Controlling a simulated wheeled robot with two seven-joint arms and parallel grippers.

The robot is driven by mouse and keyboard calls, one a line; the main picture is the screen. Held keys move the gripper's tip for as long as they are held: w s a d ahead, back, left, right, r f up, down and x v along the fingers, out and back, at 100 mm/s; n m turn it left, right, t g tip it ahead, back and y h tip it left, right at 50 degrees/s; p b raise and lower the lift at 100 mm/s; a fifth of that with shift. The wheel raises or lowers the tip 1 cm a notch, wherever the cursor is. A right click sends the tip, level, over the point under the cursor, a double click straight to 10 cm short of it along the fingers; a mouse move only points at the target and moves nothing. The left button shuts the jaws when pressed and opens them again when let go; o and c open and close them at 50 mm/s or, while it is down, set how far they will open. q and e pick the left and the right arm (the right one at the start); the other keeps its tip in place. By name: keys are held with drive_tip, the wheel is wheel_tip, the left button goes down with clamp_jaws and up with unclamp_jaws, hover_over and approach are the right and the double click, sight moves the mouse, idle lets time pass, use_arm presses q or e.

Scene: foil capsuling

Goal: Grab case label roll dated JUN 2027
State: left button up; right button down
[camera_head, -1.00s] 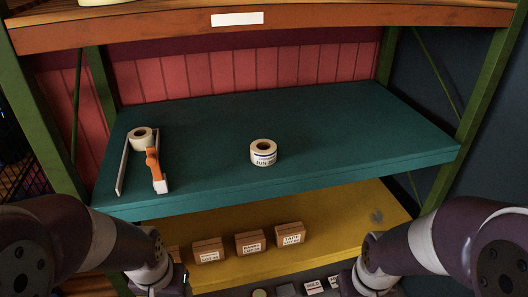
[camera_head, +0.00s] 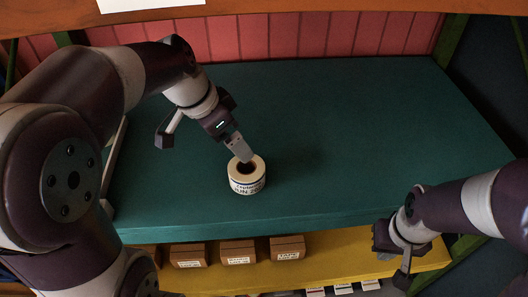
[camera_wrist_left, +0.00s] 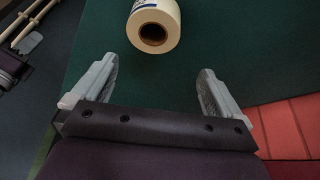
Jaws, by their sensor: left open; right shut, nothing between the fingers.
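The label roll (camera_head: 247,181) is a white ring with dark print on its side. It stands on the teal shelf (camera_head: 340,130); the print seems to include JUN, but I cannot read the full date. My left gripper (camera_head: 240,150) is just above and behind the roll, with its fingers pointing down at it. In the left wrist view the open fingers (camera_wrist_left: 157,68) are apart with nothing between them, and the roll (camera_wrist_left: 153,30) lies beyond them. My right gripper (camera_head: 381,238) is shut and empty in front of the teal shelf's right front edge.
Brown boxes with white labels (camera_head: 238,252) stand on the yellow lower shelf (camera_head: 340,247). A white strip (camera_head: 116,160) shows at the teal shelf's left; my left arm hides the rest there. The right of the teal shelf is clear.

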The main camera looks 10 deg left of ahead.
use_arm(q)
drive_tip(key=s, duration=0.3)
drive_tip(key=p, duration=0.1)
approach(246, 170)
drive_tip(key=shift+d+f+m, duration=0.4)
drive_tip(key=shift+d+f, duration=0.65)
drive_tip(key=shift+d, duration=0.15)
drive_tip(key=f, duration=0.2)
drive_tip(key=f+p, duration=0.1)
drive_tip(key=shift+d+f, duration=0.4)
drive_tip(key=shift+f, duration=0.3)
drive_tip(key=shift+w+d+f, duration=0.15)
drive_tip(key=shift+w, duration=0.25)
drive_tip(key=c, duration=0.7)
drive_tip(key=shift+s, duration=0.15)
drive_tip(key=shift+c, duration=1.1)
use_arm(e)
drive_tip(key=s+r, duration=0.2)
drive_tip(key=r, duration=0.1)
drive_tip(key=shift+a, duration=0.35)
